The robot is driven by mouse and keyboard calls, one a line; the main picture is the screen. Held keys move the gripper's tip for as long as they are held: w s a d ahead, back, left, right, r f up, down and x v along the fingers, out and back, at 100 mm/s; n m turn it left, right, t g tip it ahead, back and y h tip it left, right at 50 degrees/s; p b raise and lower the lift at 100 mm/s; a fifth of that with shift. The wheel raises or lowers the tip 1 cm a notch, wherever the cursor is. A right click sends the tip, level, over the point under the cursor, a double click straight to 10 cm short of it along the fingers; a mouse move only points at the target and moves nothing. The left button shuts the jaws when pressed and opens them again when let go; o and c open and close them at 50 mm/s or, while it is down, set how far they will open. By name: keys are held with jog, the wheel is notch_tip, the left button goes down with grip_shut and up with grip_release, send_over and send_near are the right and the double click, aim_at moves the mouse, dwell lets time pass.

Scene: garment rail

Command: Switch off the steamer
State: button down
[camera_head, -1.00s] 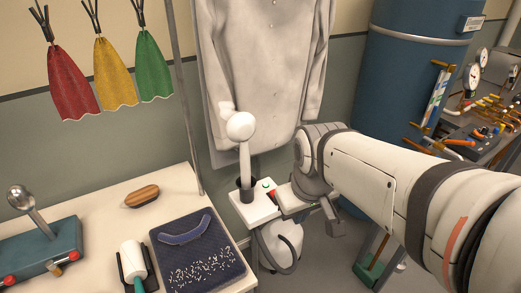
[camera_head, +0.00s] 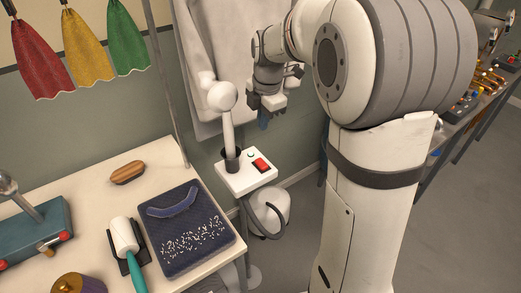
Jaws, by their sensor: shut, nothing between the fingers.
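The steamer has a white head (camera_head: 222,96) on an upright handle in a dark holder. Its white control box (camera_head: 240,181) carries a red rocker switch (camera_head: 262,165). A white rounded tank (camera_head: 268,211) with a dark hose stands below the box. My gripper (camera_head: 263,121) points down, above and behind the box, to the right of the steamer head. It is shut and empty, apart from the switch.
A pale shirt (camera_head: 201,60) hangs behind the steamer. The table at left holds a wooden brush (camera_head: 127,172), a dark blue pad (camera_head: 207,255) and a white-headed tool with a teal handle (camera_head: 124,236). Open floor (camera_head: 455,240) lies at right.

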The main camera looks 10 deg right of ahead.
aim_at(260, 160)
jog(key=shift+f, duration=0.1)
dwell(0.3)
jog(key=f, duration=0.4)
jog(key=w+f+p, duration=0.1)
jog(key=f, duration=0.4)
jog(key=f+p, duration=0.1)
jog(key=f, duration=0.3)
jog(key=shift+w+a+f, duration=0.35)
jog(key=shift+f, duration=0.05)
jog(key=shift+d, duration=0.15)
